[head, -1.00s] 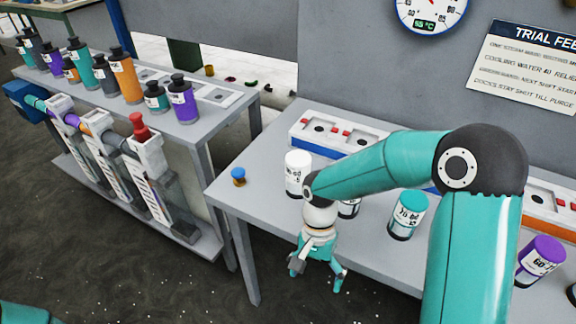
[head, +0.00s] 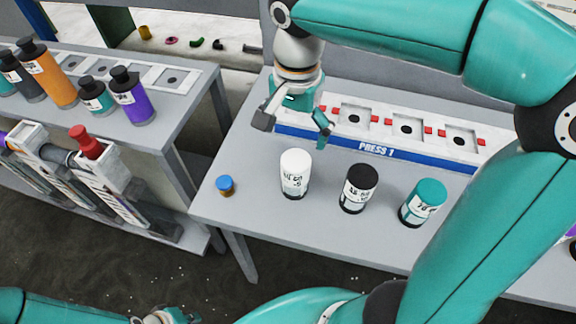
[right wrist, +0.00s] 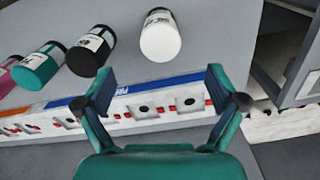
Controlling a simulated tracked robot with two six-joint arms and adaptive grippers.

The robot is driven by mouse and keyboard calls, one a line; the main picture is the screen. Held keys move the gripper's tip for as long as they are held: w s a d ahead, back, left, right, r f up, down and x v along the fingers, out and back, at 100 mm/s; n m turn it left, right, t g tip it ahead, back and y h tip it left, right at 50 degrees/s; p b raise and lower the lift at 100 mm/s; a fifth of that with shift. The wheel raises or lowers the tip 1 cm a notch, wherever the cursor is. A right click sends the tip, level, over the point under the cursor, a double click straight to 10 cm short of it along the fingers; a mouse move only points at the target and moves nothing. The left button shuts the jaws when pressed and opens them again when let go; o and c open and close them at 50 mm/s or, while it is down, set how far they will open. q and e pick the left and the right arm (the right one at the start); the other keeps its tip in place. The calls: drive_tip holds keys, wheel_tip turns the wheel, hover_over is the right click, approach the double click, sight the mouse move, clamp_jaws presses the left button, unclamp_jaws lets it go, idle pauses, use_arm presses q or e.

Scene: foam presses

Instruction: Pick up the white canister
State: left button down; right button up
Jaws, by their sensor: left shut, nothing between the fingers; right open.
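The white canister (head: 295,175) stands upright on the grey table, left of a black-capped one, with its label facing the head camera. In the right wrist view the white canister (right wrist: 160,40) lies beyond the fingertips, roughly centred between them. My right gripper (head: 292,128) is open and empty, above the table and behind the canister near the press strip; it also shows in the right wrist view (right wrist: 160,82). Nothing touches the canister. My left gripper (head: 168,316) is barely in view at the bottom edge, shut and empty, its fingers mostly cut off.
A black-capped canister (head: 358,188) and a teal-capped one (head: 422,203) stand to the right. A small blue-topped piece (head: 225,186) sits near the left table edge. The PRESS 1 strip (head: 375,149) runs behind. A side rack (head: 190,95) with bottles is at left.

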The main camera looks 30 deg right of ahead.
sight(294, 162)
wheel_tip(294, 162, down, 10)
drive_tip(key=shift+w, duration=0.15)
drive_tip(key=shift+w+d+f+p, duration=0.1)
drive_tip(key=shift+d+f+p, duration=0.1)
drive_tip(key=shift+f, duration=1.15)
drive_tip(key=shift+d+f+p, duration=0.15)
drive_tip(key=shift+f+p, duration=0.05)
drive_tip(key=shift+f, duration=1.1)
drive_tip(key=shift+c, duration=0.2)
drive_tip(key=c, duration=1.1)
